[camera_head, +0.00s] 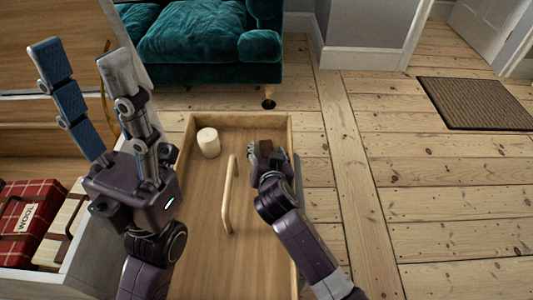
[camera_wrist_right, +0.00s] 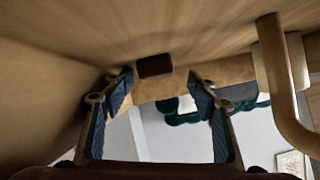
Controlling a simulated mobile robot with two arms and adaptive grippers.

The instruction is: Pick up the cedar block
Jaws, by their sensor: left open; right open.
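The cedar block, a small dark reddish-brown block (camera_head: 265,146), lies in a shallow wooden tray-like box (camera_head: 204,270) near its far right corner. It also shows in the right wrist view (camera_wrist_right: 154,66), at or just beyond the fingertips and between their lines. My right gripper (camera_head: 267,156) reaches low into the box with its fingers open on either side of the block's near end; I cannot tell whether they touch it. It is empty in the wrist view (camera_wrist_right: 161,78). My left gripper (camera_head: 82,50) is open, empty and raised at the left, fingers pointing up.
A cream cylinder (camera_head: 208,142) stands in the box, left of a raised wooden bar handle (camera_head: 229,195). The box's right wall is close beside my right gripper. A red plaid wool pack (camera_head: 30,215) lies left, a teal sofa (camera_head: 200,35) behind.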

